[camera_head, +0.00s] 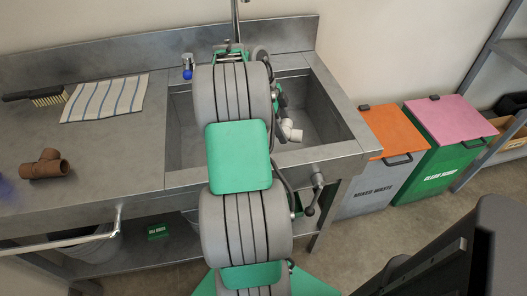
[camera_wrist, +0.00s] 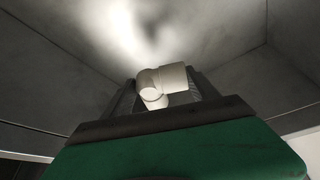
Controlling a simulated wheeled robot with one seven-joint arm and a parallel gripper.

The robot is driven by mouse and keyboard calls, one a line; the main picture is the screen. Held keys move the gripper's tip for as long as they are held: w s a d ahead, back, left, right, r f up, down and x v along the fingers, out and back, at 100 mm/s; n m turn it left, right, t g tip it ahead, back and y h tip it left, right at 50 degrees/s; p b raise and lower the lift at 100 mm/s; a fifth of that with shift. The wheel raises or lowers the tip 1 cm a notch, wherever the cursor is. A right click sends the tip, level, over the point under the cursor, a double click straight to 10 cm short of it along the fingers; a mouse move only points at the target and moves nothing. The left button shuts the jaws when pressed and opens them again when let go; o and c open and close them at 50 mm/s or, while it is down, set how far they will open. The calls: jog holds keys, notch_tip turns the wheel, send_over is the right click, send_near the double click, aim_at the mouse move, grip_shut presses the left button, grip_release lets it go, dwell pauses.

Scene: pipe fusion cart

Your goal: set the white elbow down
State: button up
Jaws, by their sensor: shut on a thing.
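The white elbow (camera_wrist: 163,84) is a short bent pipe piece, held between the two dark fingers of my gripper (camera_wrist: 165,95) in the wrist view. In the head view the white elbow (camera_head: 290,130) shows just right of my arm, over the right part of the sink basin (camera_head: 318,112). My arm hides most of my gripper there. Grey metal surfaces of the basin lie beyond the elbow in the wrist view. I cannot tell whether the elbow touches the basin floor.
A brown pipe fitting (camera_head: 44,165), a striped cloth (camera_head: 105,98) and a brush (camera_head: 38,95) lie on the steel counter (camera_head: 120,150) at the left. A grey bin with an orange lid (camera_head: 372,132) and a green bin with a pink lid (camera_head: 450,118) stand to the right.

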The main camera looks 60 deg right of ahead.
aim_at(281, 151)
notch_tip(281, 151, down, 8)
jog(key=shift+f+b, duration=0.2)
jog(key=shift+b, duration=0.45)
jog(key=o, duration=1.5)
jog(key=shift+w, duration=0.1)
jog(key=p+v, duration=0.2)
jog(key=v, duration=1)
jog(key=shift+p, duration=0.4)
jog(key=shift+a+r, duration=0.1)
